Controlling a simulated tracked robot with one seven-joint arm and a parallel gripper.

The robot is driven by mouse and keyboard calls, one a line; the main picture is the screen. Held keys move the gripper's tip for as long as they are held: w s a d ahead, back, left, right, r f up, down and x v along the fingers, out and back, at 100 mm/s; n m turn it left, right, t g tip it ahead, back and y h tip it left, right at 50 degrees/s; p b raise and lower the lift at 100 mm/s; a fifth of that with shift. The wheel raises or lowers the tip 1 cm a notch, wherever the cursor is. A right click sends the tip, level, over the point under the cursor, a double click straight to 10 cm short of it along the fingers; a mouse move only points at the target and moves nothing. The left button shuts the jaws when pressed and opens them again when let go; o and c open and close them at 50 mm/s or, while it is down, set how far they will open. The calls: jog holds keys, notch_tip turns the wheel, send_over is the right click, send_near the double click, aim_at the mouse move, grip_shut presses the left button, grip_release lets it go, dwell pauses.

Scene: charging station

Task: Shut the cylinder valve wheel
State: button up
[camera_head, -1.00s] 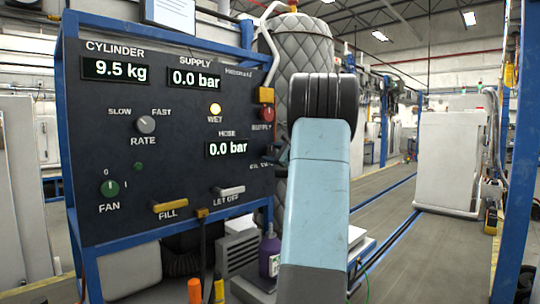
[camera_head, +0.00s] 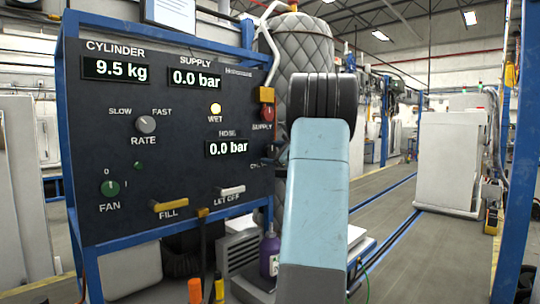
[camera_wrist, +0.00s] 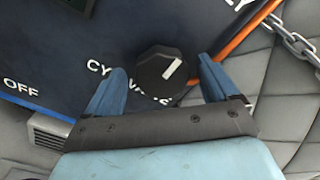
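A round black knob (camera_wrist: 158,86) with a white pointer bar is in the wrist view, on the dark panel beside lettering that begins "CY". It fits the cylinder valve wheel. My gripper (camera_wrist: 162,66) is open, with one blue finger on each side of the knob. A narrow gap shows at each side, so I see no clear contact. Part of the lettering is covered by the knob and a finger. In the head view my arm hides the knob and most of my gripper. The cylinder readout (camera_head: 116,69) shows 9.5 kg.
The panel (camera_head: 110,215) also carries a red supply knob (camera_head: 267,114), a fill lever (camera_head: 168,206) and a let-off lever (camera_head: 230,191). A quilted grey tank (camera_head: 308,50) stands behind. A chain (camera_wrist: 292,38) hangs at the right in the wrist view. Open floor lies right.

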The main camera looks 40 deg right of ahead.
jog(key=shift+s, duration=0.1)
jog(key=s+d, duration=0.1)
jog(key=s, duration=1.2)
jog(key=shift+s, duration=0.25)
jog(key=a+f+n+g+y, duration=0.2)
jog(key=a+n+g, duration=0.35)
jog(key=a, duration=1.15)
jog(key=a+f+n+g+y, duration=0.2)
jog(key=a+f+n+g, duration=0.3)
jog(key=a, duration=1.3)
jog(key=s+a+f+n+h, duration=0.2)
jog(key=s+a+n, duration=0.2)
jog(key=s, duration=0.3)
jog(key=s+a+f+n+g+h, duration=0.1)
jog(key=s+a+f+n, duration=0.1)
jog(key=s+a+n, duration=0.3)
jog(key=s+a+f+n+g+h, duration=0.1)
jog(key=s+a+f+n+h, duration=0.1)
jog(key=s+n, duration=0.4)
jog(key=s+a+f, duration=0.1)
jog(key=s+a, duration=0.1)
jog(key=s, duration=0.1)
jog(key=shift+s+a+n+h, duration=0.15)
jog(key=shift+s+n+h, duration=0.1)
jog(key=shift+n+h, duration=0.1)
